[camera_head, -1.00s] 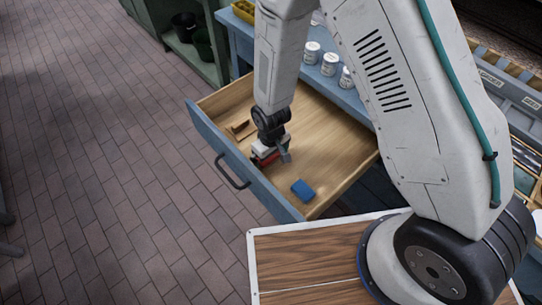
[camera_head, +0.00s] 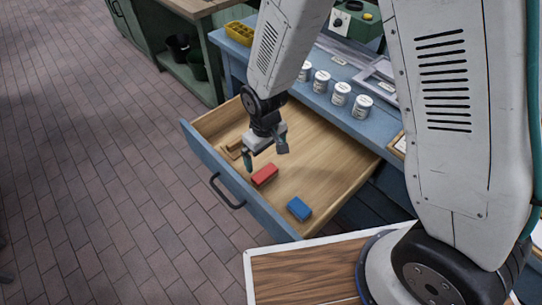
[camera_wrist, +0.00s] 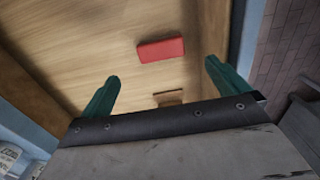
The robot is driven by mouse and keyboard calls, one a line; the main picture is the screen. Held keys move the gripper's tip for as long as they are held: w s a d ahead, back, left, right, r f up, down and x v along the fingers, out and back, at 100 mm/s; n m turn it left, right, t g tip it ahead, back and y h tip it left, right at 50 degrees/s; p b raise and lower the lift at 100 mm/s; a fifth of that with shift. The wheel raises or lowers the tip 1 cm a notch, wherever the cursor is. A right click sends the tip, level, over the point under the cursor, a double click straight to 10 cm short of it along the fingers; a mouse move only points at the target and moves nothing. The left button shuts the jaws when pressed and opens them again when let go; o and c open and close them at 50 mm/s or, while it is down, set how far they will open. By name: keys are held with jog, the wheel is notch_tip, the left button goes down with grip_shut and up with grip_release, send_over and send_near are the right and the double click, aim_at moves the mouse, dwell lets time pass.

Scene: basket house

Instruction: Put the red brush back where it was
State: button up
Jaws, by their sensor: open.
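The red brush (camera_head: 265,175) lies on the wooden floor of the open drawer (camera_head: 330,180), between a brown wooden piece and a blue block. In the wrist view the red brush (camera_wrist: 161,50) lies beyond the fingertips, with clear space around it. My gripper (camera_head: 264,155) is above the drawer, just up and left of the brush. Its two green fingers (camera_wrist: 160,72) are spread apart with nothing between them, and the gripper does not touch the brush.
A blue block (camera_head: 299,209) and a brown wooden piece (camera_head: 236,147) are also in the drawer. The drawer's blue front (camera_head: 238,185) has a dark handle. Several white jars (camera_head: 341,93) stand on the blue bench behind. A wooden-topped surface (camera_head: 305,274) is in front.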

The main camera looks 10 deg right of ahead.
jog(key=s+d+r+m, duration=0.15)
jog(key=d+r, duration=0.35)
jog(key=r, duration=0.5)
jog(key=s+d+r+m, duration=0.1)
jog(key=d+r+m, duration=0.1)
jog(key=d+r, duration=0.55)
jog(key=s+d+r+m, duration=0.1)
jog(key=s+d+r, duration=0.3)
jog(key=s+r, duration=0.3)
jog(key=s+d+r+m+t, duration=0.1)
jog(key=s+d+r+m, duration=0.1)
jog(key=s+d+r, duration=0.2)
jog(key=s+r, duration=0.3)
jog(key=s, duration=0.2)
jog(key=shift+s, duration=0.4)
